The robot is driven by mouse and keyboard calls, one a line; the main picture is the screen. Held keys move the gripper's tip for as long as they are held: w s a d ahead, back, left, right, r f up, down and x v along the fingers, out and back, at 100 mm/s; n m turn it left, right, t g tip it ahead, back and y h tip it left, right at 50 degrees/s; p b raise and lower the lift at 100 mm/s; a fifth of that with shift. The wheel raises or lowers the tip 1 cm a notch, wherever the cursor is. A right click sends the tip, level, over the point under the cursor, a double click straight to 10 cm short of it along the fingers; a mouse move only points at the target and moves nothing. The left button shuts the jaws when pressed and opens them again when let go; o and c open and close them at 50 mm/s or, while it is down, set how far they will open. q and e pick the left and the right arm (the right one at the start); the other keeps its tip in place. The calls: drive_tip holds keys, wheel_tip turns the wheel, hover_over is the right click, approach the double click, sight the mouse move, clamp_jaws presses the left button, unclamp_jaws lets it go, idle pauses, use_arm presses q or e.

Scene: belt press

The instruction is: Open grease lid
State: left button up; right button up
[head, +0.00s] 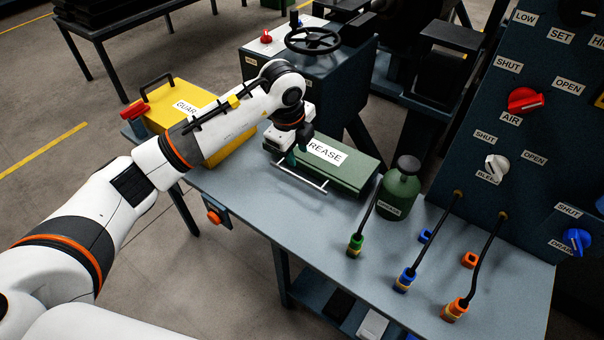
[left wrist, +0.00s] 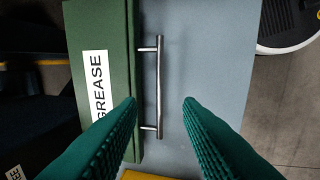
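The green grease box (head: 350,163) stands on the blue-grey table, with a white GREASE label on its lid; the lid looks closed. A silver bar handle (head: 301,179) runs along its near side. My left gripper (head: 291,158) is over the handle side of the box. In the left wrist view the gripper (left wrist: 160,102) is open, its green ribbed fingers apart. The handle (left wrist: 159,85) shows between them, beside the green box (left wrist: 118,30). I cannot tell whether the fingers are at the handle's height. My right gripper is not in view.
A yellow GUARD cover (head: 180,98) stands left of the box, partly behind my arm. A green canister (head: 399,190) stands close on the right. Cables with green, blue and orange plugs (head: 454,310) rise from the right of the table (head: 330,225). A control panel (head: 500,130) stands beyond.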

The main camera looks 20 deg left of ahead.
sight(303, 179)
use_arm(q)
drive_tip(key=f, duration=0.3)
drive_tip(key=w+f, duration=0.1)
drive_tip(key=f, duration=0.3)
drive_tip(key=w+f, duration=0.1)
drive_tip(key=f, duration=0.2)
drive_tip(key=shift+d+f, duration=0.2)
drive_tip(key=shift+d, duration=0.2)
drive_tip(key=shift+s, duration=0.1)
clamp_jaws()
